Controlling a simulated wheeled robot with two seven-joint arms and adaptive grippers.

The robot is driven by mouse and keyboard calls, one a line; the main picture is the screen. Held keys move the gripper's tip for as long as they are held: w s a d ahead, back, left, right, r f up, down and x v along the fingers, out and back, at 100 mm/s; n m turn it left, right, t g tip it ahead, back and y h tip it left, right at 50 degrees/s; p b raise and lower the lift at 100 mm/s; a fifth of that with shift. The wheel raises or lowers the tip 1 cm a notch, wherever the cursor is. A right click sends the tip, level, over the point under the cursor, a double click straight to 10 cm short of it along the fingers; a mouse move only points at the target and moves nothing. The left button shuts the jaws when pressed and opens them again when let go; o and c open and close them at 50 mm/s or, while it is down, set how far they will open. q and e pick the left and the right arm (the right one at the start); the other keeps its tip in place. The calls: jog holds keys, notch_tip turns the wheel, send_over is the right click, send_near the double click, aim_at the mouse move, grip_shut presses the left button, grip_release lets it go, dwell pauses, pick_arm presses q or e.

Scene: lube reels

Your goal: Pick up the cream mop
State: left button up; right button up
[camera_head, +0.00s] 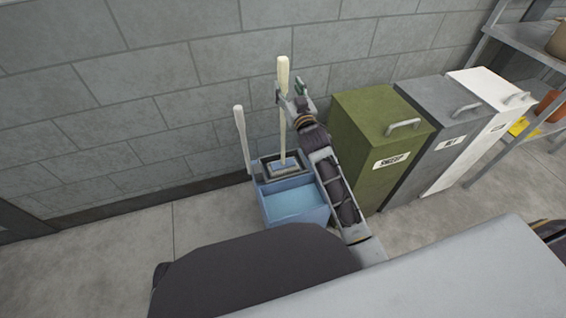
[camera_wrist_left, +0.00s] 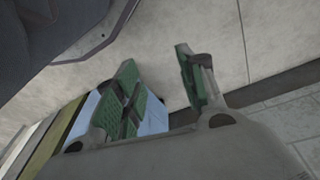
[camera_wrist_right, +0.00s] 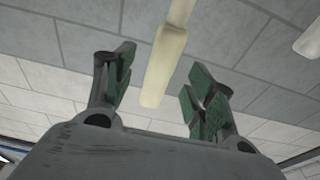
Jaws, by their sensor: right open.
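The cream mop (camera_head: 283,80) stands nearly upright, its handle rising from the blue mop bucket (camera_head: 296,205) by the wall. My right gripper (camera_head: 290,90) is open at the upper handle. In the right wrist view the mop's thick cream grip (camera_wrist_right: 163,62) shows in the gap between the open fingers (camera_wrist_right: 160,90), nearer the left finger. I cannot tell how deep it sits between them, and no finger is seen closed on it. My left gripper (camera_wrist_left: 158,88) is open and empty in the left wrist view, and is not in the head view.
A pale handle (camera_head: 242,135) stands left of the mop at the bucket. Green (camera_head: 365,120), grey (camera_head: 425,105) and white (camera_head: 480,90) bins stand along the wall to the right. A metal shelf (camera_head: 535,50) is at far right. The floor at left is clear.

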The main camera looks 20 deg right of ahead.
aim_at(285, 81)
pick_arm(q)
jog(key=shift+s+f, duration=0.1)
pick_arm(e)
jog(key=shift+w, duration=0.1)
jog(key=shift+w+r, duration=0.25)
jog(key=shift+w, duration=0.35)
jog(key=shift+w+a+r+b, duration=0.1)
jog(key=shift+w+r+b, duration=0.1)
jog(key=shift+w, duration=0.25)
jog(key=shift+w+a+r+b, duration=0.1)
jog(key=shift+w+b, duration=0.05)
jog(key=shift+w, duration=0.85)
jog(key=shift+w+r, duration=0.1)
jog(key=shift+w, duration=0.2)
pick_arm(q)
jog(key=shift+d+r, duration=0.15)
jog(key=shift+r, duration=0.5)
